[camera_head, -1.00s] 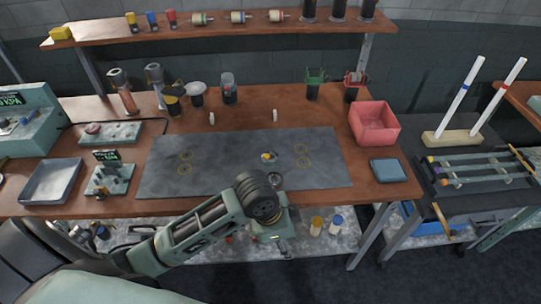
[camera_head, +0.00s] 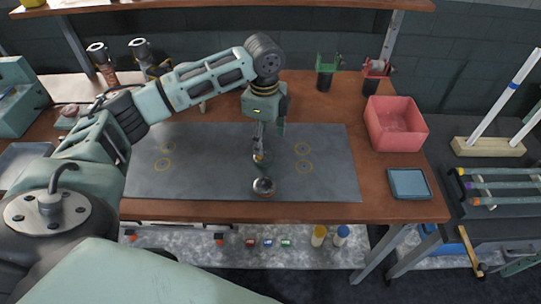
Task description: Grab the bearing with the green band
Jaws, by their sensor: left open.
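My left gripper (camera_head: 262,150) reaches over the grey mat (camera_head: 210,178) and points down, jaws open. A small round piece (camera_head: 261,161) lies on the mat right at its fingertips. The fingers partly hide this piece, and I cannot tell its band colour or whether they touch it. A round silvery, ring-like piece (camera_head: 264,187) with a dark centre lies nearer the mat's front edge; I see no clear green band on it. A small piece with green (camera_head: 286,243) lies on the lower shelf, beside a blue one (camera_head: 268,243) and a red one (camera_head: 251,244). My right gripper is out of view.
A red bin (camera_head: 396,124) and a blue-grey tray (camera_head: 409,183) stand right of the mat on the wooden bench (camera_head: 345,212). A green holder (camera_head: 326,72) and a red holder (camera_head: 375,76) stand behind. The mat's left and right parts are clear.

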